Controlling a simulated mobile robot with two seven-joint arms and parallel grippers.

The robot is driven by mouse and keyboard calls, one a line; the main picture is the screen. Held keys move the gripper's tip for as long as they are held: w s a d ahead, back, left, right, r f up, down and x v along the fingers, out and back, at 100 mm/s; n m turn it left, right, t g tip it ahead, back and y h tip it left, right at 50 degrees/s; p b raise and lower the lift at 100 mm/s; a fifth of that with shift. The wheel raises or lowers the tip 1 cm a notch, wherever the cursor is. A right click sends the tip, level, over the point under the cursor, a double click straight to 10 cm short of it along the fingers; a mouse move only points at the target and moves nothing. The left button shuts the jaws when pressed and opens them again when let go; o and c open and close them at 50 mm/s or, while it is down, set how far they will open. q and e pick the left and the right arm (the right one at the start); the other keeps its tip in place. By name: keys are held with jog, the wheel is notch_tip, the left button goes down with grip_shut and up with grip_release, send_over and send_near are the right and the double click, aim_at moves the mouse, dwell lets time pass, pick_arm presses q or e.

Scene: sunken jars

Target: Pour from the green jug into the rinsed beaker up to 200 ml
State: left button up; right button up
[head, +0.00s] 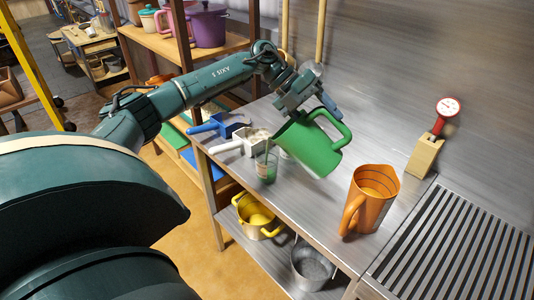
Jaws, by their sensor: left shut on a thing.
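The green jug (308,148) is held tilted above the steel bench, its lower left edge close to a small clear beaker (266,167). My left gripper (318,103) is shut on the jug near its handle. The beaker stands upright by the bench's front edge, with green in its lower part. I cannot make out its marks, its level or a stream. Something clear shows just behind the beaker, partly hidden by the jug. My right gripper is not in view.
An orange jug (369,199) stands to the right. A white scoop (238,143) and a blue scoop (218,125) lie left of the beaker. A red dial on a wooden block (424,156) stands at the back right, beside a slotted drain (455,255). Pots sit on the lower shelf.

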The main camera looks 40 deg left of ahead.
pick_arm(q)
jog(key=shift+a+r, duration=0.15)
jog(key=shift+r, duration=0.1)
jog(key=shift+s+a+r+h+b, duration=0.15)
jog(key=shift+a+r+h+b, duration=0.25)
jog(key=shift+r+h, duration=0.2)
dwell(2.2)
dwell(0.4)
